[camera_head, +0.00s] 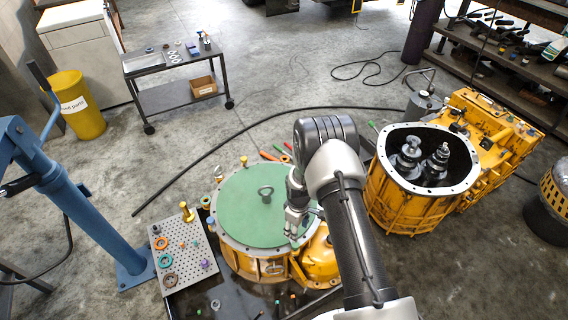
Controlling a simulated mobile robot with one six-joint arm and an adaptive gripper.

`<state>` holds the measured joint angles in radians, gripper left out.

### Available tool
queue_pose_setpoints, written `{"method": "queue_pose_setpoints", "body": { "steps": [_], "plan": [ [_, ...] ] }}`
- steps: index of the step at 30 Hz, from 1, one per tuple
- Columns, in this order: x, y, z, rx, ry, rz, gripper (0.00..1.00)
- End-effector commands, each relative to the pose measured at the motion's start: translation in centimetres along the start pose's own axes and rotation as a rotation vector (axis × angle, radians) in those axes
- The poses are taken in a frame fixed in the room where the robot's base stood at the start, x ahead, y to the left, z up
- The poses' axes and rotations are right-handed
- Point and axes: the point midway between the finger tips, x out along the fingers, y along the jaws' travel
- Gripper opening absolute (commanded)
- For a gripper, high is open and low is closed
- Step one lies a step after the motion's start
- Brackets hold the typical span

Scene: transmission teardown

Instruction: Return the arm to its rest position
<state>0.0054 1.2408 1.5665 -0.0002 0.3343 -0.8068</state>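My arm rises from the bottom of the view and bends down to the left. My gripper (294,240) hangs over the right edge of the green round cover (240,205) on the yellow housing (272,267). Its fingers are small and partly merged with the background, so I cannot tell whether they are open or shut, or touching the cover.
An open yellow transmission case (392,203) with gears inside stands close right of my arm. A perforated plate (185,254) with rings lies left of the housing. A blue stand (62,190), yellow bin (77,108) and cart (180,98) stand further left. A cable (210,152) crosses the floor.

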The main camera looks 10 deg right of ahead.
Motion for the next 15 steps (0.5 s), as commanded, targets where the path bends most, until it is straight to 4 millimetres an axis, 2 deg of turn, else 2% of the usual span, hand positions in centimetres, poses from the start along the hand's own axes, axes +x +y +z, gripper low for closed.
{"method": "queue_pose_setpoints", "body": {
  "steps": [5,8,11,15],
  "plan": [
    [-0.3,0.1,-0.1,0.002,0.002,0.002,0.48],
    [-2.5,0.6,-0.6,0.019,0.012,0.012,0.48],
    [-7.0,1.3,-1.3,0.060,0.030,0.030,0.48],
    [-15.5,1.6,-1.6,0.142,0.063,0.057,0.48]
  ]
}}
